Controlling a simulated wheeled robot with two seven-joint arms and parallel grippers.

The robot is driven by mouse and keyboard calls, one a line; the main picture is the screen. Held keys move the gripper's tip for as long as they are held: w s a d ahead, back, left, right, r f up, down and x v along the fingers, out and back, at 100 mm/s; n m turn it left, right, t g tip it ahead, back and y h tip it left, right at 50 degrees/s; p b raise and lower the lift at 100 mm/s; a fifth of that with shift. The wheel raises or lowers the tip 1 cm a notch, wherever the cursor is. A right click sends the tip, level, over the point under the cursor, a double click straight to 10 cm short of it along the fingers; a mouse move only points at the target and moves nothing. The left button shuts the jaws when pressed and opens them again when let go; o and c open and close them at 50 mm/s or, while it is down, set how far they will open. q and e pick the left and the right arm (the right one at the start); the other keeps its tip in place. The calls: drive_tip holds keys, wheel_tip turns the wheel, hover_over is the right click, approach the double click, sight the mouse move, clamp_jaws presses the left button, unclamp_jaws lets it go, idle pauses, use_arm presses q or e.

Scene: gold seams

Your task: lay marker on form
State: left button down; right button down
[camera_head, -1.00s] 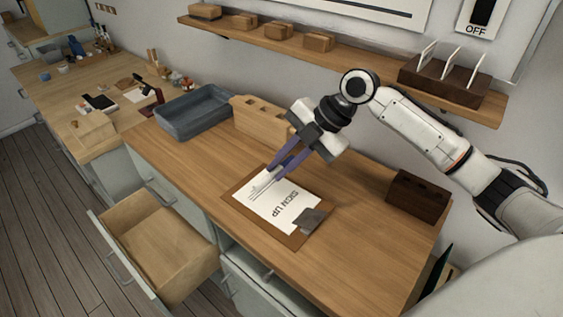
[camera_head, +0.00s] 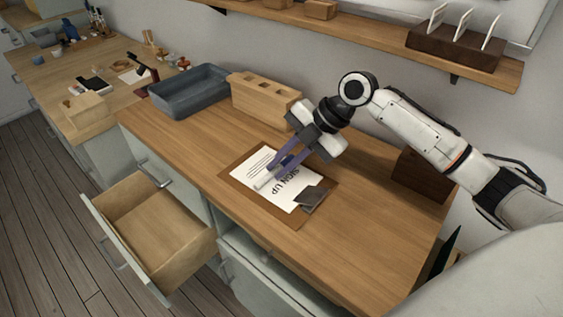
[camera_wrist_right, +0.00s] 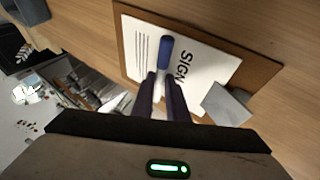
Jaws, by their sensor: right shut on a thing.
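The form is a white "SIGN UP" sheet (camera_head: 290,197) on a brown clipboard (camera_head: 236,186) with a grey clip (camera_head: 313,198), flat on the wooden counter; it also shows in the wrist view (camera_wrist_right: 202,65). My right gripper (camera_head: 274,172) is over the sheet, its purple fingers shut on the marker (camera_head: 264,181). In the wrist view the marker's blue end (camera_wrist_right: 165,50) sticks out beyond the fingertips (camera_wrist_right: 161,78). The marker's body is partly hidden by the fingers. I cannot tell whether the marker touches the paper. My left gripper is out of view.
A wooden block with slots (camera_head: 262,100) and a grey-blue bin (camera_head: 190,92) stand at the counter's back. A dark block (camera_head: 420,178) is at the right, partly behind my arm. An open drawer (camera_head: 150,230) juts out at the front left. A shelf (camera_head: 370,32) runs above.

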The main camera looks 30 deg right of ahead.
drive_tip(key=shift+f, duration=0.1)
drive_tip(key=c, duration=1.7)
unclamp_jaws()
drive_tip(key=shift+c, duration=0.2)
drive_tip(key=shift+o, duration=0.4)
drive_tip(key=shift+s+f, duration=0.1)
drive_tip(key=shift+f, duration=0.05)
drive_tip(key=shift+s, duration=0.1)
drive_tip(key=v, duration=1)
drive_tip(key=shift+r, duration=0.5)
